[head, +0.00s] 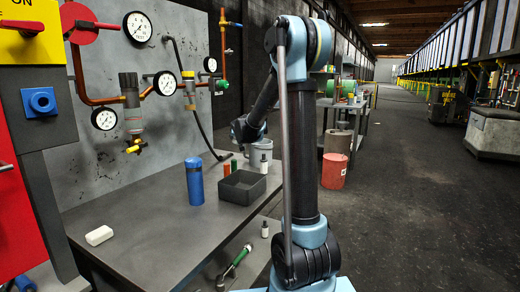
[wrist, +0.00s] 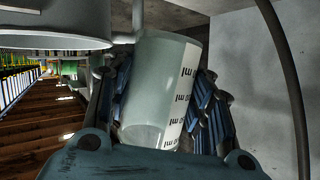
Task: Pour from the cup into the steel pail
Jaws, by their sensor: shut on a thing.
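My gripper (wrist: 163,88) is shut on the cup, with ribbed fingers on both sides of it. The cup (wrist: 155,85) is pale and translucent, with a white strip of dark "ml" markings, and looks slightly tilted in the wrist view. The steel pail (wrist: 50,38) is a grey, round-walled vessel at the upper left of the wrist view, close to the cup but apart in the picture. In the head view the pail (head: 261,151) stands at the bench's far end, partly behind my arm. The cup cannot be made out there. The contents of both are hidden.
Pipes and gauges (head: 138,27) line the panel behind. The bench's front middle is clear.

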